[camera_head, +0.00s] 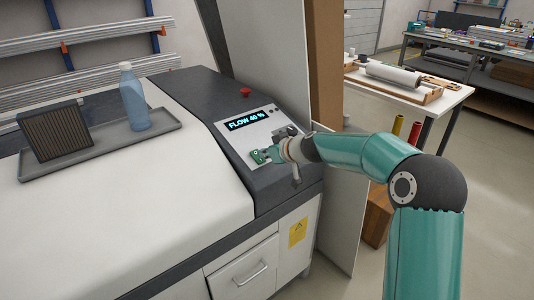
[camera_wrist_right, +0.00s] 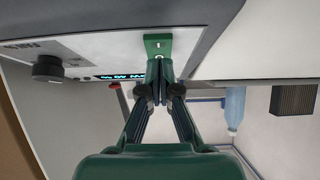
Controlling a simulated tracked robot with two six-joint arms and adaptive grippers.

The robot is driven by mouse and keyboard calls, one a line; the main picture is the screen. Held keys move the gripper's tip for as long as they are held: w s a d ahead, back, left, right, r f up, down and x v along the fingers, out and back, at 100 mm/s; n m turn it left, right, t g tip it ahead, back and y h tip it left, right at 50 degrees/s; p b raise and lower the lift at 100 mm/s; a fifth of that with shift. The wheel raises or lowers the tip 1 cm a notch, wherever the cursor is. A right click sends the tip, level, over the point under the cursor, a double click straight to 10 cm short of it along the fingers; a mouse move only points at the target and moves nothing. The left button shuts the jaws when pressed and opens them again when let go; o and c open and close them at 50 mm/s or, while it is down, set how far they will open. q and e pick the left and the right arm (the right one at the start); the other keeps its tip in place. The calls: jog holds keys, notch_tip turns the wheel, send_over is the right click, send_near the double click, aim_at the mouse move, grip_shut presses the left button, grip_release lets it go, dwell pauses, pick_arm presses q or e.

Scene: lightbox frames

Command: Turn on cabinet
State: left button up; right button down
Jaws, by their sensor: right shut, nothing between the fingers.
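The cabinet (camera_head: 207,90) is a white and dark grey unit with a light control panel (camera_head: 238,142) at its right end. A lit blue display (camera_head: 247,119) on the panel reads "FLOW 40 %". A small green switch plate (camera_head: 257,158) sits low on the panel; it also shows in the right wrist view (camera_wrist_right: 157,42). My right gripper (camera_head: 270,154) is shut and empty, its tips at the edge of the green plate in the wrist view (camera_wrist_right: 159,63). I cannot tell whether they touch. A dark knob (camera_wrist_right: 48,67) is on the panel too. My left gripper is out of view.
A red button (camera_head: 245,92) stands on the dark top behind the display. A grey tray (camera_head: 100,147) with a blue bottle (camera_head: 133,100) and a ribbed dark block (camera_head: 56,132) lies on the white lid. A white panel stands close behind the console. A workbench (camera_head: 420,100) is farther right.

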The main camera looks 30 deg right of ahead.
jog(key=shift+r, duration=0.1)
jog(key=b+v, duration=0.1)
jog(key=v, duration=1.2)
